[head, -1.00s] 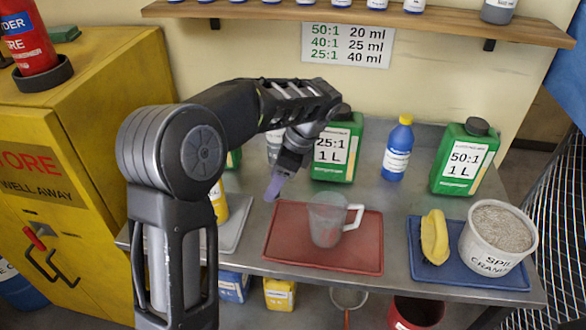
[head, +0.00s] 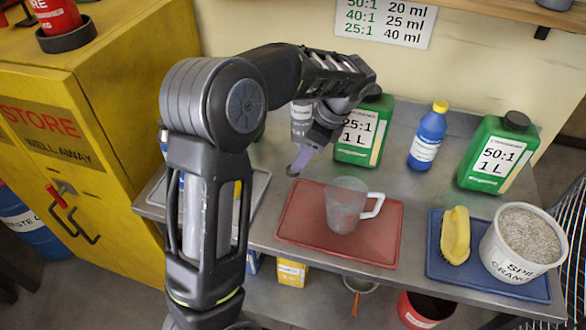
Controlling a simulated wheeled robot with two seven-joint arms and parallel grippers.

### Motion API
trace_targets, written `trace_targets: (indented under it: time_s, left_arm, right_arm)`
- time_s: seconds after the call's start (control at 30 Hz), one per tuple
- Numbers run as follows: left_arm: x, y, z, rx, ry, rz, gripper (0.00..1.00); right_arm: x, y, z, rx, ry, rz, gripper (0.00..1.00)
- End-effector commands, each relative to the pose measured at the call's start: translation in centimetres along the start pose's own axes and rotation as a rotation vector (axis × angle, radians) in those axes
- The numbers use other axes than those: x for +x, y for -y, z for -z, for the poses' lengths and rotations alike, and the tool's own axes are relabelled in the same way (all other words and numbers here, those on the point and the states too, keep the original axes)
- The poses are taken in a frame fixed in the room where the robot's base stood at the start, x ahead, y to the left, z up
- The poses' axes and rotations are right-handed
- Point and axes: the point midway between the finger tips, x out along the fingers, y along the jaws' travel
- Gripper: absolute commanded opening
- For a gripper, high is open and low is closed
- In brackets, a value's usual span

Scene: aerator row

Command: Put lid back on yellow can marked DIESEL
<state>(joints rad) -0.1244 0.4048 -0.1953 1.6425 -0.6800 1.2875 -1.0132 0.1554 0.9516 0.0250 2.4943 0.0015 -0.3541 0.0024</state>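Slivers of a yellow container (head: 237,190) show behind my arm, by a grey tray (head: 262,186) at the bench's left end. My arm hides most of it, so I cannot read a DIESEL mark or see its mouth. I cannot make out a loose lid for it. My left gripper (head: 300,162) points down over the bench, right of the grey tray and above the back left corner of the red tray. Its lilac fingers overlap in this view, with a small dark tip. I cannot tell whether they are apart or hold something. My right gripper is not in view.
The red tray (head: 300,238) holds a clear jug (head: 343,205). Green bottles (head: 362,132) (head: 497,152) and a blue bottle (head: 428,136) stand behind. A blue tray (head: 440,270) holds a yellow brush (head: 456,235) and a white tub (head: 522,245). A yellow cabinet (head: 110,90) stands left.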

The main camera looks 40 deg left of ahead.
Motion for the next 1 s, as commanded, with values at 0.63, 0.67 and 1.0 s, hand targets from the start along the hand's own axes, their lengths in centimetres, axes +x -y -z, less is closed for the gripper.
trace_targets:
  time_s: [0.63, 0.67, 1.0]
  left_arm:
    - [4.1, 0.0, 0.1, -0.001, 0.001, -0.003, 0.58]
    - [4.4, 0.0, 0.1, -0.001, 0.001, -0.003, 0.58]
    - [5.3, 0.1, 0.2, 0.0, 0.0, 0.0, 0.58]
  right_arm:
    - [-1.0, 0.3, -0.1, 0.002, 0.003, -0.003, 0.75]
    - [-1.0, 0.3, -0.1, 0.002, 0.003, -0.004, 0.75]
    - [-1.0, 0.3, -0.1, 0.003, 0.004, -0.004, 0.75]
